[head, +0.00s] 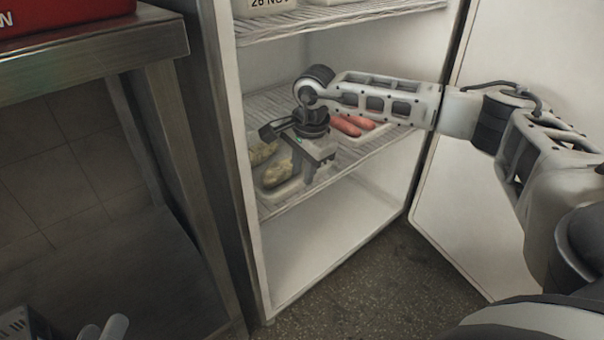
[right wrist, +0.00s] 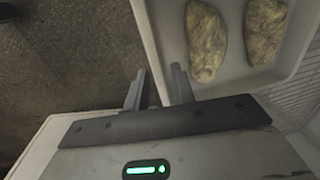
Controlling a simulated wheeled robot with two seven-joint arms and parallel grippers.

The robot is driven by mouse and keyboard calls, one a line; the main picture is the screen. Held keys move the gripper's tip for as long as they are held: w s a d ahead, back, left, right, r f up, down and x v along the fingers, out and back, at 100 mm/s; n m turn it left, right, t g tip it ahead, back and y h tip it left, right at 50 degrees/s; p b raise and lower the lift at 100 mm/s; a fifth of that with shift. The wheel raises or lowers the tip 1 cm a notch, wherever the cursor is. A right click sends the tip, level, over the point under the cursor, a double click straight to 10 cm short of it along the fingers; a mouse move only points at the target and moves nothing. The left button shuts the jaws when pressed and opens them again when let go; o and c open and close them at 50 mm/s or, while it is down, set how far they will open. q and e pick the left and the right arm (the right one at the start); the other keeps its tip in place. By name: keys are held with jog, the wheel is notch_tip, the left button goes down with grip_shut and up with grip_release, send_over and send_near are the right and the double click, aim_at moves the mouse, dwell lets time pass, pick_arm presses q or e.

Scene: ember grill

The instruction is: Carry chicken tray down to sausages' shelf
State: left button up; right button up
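The white chicken tray (head: 262,188) with pale seasoned chicken pieces is at the front left of the fridge's middle wire shelf. It appears to rest there, level with the sausages. Red sausages (head: 350,125) lie in a light tray further right on that shelf. My right gripper (head: 318,178) is over the chicken tray's near side. In the right wrist view, its two fingers stand apart on either side of the tray's rim (right wrist: 147,40), one outside and one inside.
The fridge door (head: 470,220) stands open at the right. An upper wire shelf (head: 340,18) holds a labelled container. The fridge bottom (head: 320,240) is empty. A steel table (head: 90,50) with a red box (head: 60,12) stands at the left.

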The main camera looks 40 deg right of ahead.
pick_arm(q)
jog(key=shift+a+f+m+g+y+p, duration=0.3)
jog(key=shift+a+f+m+y+p, duration=0.15)
jog(key=shift+p, duration=0.8)
pick_arm(e)
notch_tip(320, 180, up, 8)
jog(key=s, duration=0.1)
jog(key=shift+s+r, duration=0.15)
jog(key=shift+r, duration=0.05)
pick_arm(q)
jog(key=shift+d, duration=0.1)
